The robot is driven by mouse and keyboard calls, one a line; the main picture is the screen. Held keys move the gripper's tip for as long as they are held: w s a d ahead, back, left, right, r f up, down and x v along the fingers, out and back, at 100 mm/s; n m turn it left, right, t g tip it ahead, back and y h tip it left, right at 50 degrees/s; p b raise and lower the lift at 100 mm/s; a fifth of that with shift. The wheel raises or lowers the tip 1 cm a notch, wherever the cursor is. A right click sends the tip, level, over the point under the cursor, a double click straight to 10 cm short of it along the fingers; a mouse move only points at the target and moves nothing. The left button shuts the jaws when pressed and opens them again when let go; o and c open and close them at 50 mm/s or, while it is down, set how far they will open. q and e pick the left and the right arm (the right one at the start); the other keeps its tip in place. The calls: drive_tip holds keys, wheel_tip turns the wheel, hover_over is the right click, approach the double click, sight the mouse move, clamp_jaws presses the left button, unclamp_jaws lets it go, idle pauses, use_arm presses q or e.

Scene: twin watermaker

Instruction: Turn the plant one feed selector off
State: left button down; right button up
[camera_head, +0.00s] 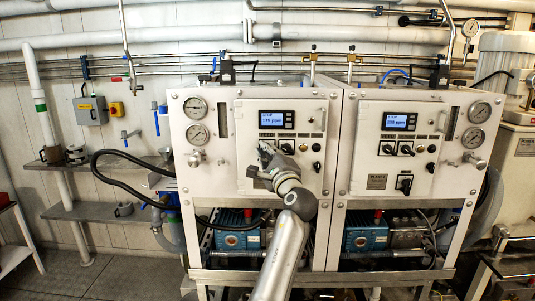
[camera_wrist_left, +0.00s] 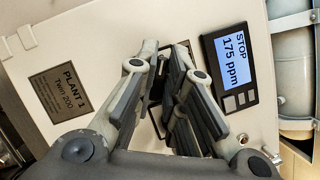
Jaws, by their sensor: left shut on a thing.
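The plant one cabinet (camera_head: 228,165) is the left white one of a pair. Its small display (camera_head: 276,120) also shows in the left wrist view (camera_wrist_left: 229,60), reading STOP and 175 ppm. A plate (camera_wrist_left: 68,89) there reads PLANT 1, Twin 200. My left gripper (camera_head: 266,154) is at the panel, just below the display. Its fingers (camera_wrist_left: 168,70) are closed in on a selector there, which they mostly hide, so its angle cannot be told. A dark edge (camera_wrist_left: 154,104) shows beside the fingers. My right gripper is not in view.
The plant two cabinet (camera_head: 366,165) stands right beside it, with its own display (camera_head: 400,121) and selectors. Gauges (camera_head: 197,120) are on the plant one front. Blue pumps (camera_head: 237,238) sit below. A black hose (camera_head: 120,153) loops at the left. Pipes run along the wall above.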

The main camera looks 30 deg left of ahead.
use_arm(q)
drive_tip(key=shift+r, duration=0.1)
drive_tip(key=c, duration=1.5)
unclamp_jaws()
drive_tip(key=v, duration=1.2)
drive_tip(key=shift+w, duration=0.1)
